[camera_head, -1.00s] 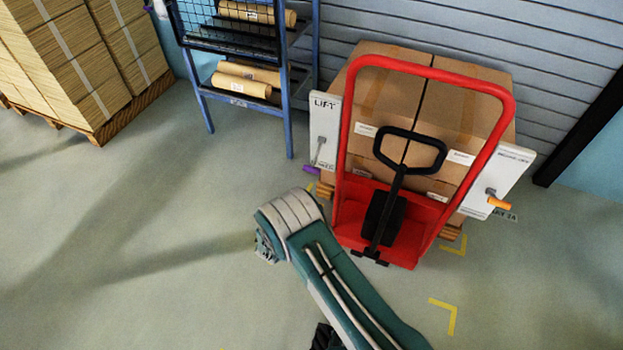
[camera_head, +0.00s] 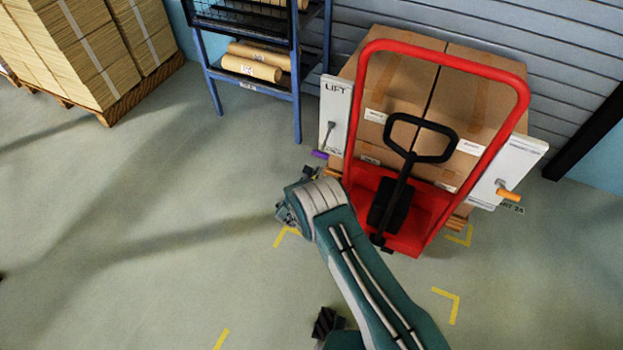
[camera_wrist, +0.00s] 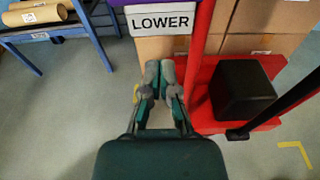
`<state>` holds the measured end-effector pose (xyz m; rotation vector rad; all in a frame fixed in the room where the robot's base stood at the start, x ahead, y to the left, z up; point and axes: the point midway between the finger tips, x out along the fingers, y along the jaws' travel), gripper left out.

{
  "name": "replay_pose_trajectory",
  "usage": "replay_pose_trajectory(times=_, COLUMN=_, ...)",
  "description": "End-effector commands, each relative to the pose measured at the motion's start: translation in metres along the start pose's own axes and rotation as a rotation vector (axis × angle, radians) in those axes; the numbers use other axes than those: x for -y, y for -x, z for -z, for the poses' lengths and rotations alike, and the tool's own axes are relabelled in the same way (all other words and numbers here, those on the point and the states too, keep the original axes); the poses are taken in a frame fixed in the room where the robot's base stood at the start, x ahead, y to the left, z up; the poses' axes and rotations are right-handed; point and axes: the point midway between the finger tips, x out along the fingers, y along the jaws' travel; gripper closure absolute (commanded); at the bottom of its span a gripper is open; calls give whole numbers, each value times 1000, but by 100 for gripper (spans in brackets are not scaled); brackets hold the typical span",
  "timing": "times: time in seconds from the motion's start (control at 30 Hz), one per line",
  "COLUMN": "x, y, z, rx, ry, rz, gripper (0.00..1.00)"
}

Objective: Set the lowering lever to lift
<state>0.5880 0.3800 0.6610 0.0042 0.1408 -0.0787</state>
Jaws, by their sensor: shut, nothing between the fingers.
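The lowering lever has a purple handle (camera_head: 320,155) and a grey arm on a white panel (camera_head: 335,112) at the left of the red pallet truck (camera_head: 400,215). The panel reads LIFT at its top. The handle hangs at the panel's lower end. In the wrist view a purple part of the handle (camera_wrist: 122,3) shows at the top edge, above the LOWER label (camera_wrist: 160,22). My gripper (camera_wrist: 160,68) is shut and empty, its fingertips just below that label in the picture. In the head view my wrist partly hides the gripper, below and left of the handle.
A second white panel with an orange lever (camera_head: 508,194) is at the truck's right. The black tow handle (camera_head: 420,137) stands in the middle. Boxes (camera_head: 470,95) sit behind the red frame. A blue rack (camera_head: 297,100) stands left; floor at left is clear.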

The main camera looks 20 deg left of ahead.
Motion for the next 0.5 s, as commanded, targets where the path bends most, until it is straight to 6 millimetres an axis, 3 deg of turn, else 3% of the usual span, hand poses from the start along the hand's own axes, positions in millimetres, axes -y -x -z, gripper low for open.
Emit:
replay_pose_trajectory(times=0.2, x=0, y=-22, z=-2, rx=1, ry=-1, rz=0, gripper=100)
replay_pose_trajectory(times=0.5, x=0, y=-10, z=-30, rx=0, ry=-1, rz=-1, gripper=100)
